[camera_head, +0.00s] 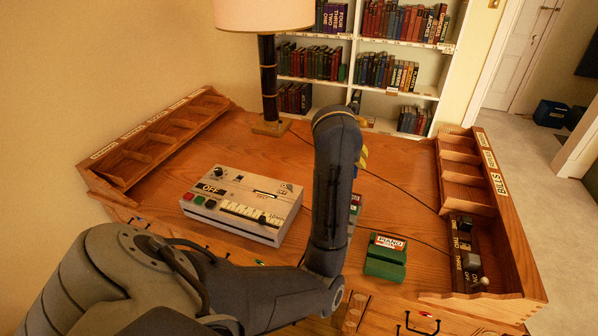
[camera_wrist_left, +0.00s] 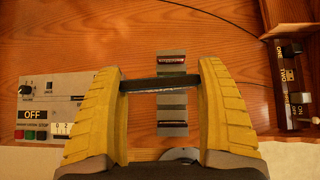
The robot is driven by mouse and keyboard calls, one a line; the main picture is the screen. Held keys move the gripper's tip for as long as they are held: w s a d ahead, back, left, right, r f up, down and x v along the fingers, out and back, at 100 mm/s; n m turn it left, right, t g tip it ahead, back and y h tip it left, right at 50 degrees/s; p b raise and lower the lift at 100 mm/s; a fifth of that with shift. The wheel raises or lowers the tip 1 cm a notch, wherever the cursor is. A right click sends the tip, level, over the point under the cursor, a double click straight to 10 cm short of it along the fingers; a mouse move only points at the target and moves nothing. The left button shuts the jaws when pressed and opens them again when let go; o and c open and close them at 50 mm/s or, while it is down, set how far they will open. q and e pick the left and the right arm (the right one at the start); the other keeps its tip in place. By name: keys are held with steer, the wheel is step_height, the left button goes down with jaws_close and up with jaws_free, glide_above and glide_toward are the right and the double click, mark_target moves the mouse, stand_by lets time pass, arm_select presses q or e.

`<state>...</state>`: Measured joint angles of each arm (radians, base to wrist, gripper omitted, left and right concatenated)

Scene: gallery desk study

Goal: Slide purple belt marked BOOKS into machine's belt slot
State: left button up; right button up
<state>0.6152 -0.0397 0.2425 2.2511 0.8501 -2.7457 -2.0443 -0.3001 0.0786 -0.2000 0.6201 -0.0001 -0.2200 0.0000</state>
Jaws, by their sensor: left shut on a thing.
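My left gripper (camera_wrist_left: 160,84) is shut on a thin dark strip (camera_wrist_left: 160,83), seen edge-on and spanning its yellow fingers; its colour and marking cannot be read. A grey slotted rack (camera_wrist_left: 172,58) lies below it in the wrist view, with a red-marked strip and a dark strip in it. The machine (camera_head: 240,208) is a pale box with an OFF display, coloured buttons and a dark slot on its top; it also shows in the wrist view (camera_wrist_left: 62,92), left of the gripper. In the head view my arm hides most of the gripper (camera_head: 361,158). My right gripper is out of view.
A green PIANO device (camera_head: 386,258) stands right of my arm. A lamp (camera_head: 268,85) stands at the back. Wooden compartment trays (camera_head: 160,137) and (camera_head: 490,200) line both sides, the right one with switches (camera_head: 465,250). Cables cross the desk.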

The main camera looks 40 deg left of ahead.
arm_select(q)
steer(key=w+a+n+g+y, duration=0.2)
steer(key=w+a+n, duration=0.15)
steer(key=a, duration=0.55)
steer(key=w+a+n+g+y, duration=0.1)
steer(key=w+a+n, duration=0.3)
steer(key=a, duration=0.5)
steer(key=w+a+f+n+g+y, duration=0.15)
steer(key=w+a+f, duration=0.3)
steer(key=a, duration=0.45)
steer(key=shift+g, duration=0.25)
steer(key=f, duration=1.9)
steer(key=shift+s+d+f, duration=0.25)
steer(key=shift+d+f, duration=0.05)
steer(key=shift+f, duration=0.1)
steer(key=shift+f, duration=0.15)
steer(key=o, duration=1)
steer(key=shift+o, duration=0.2)
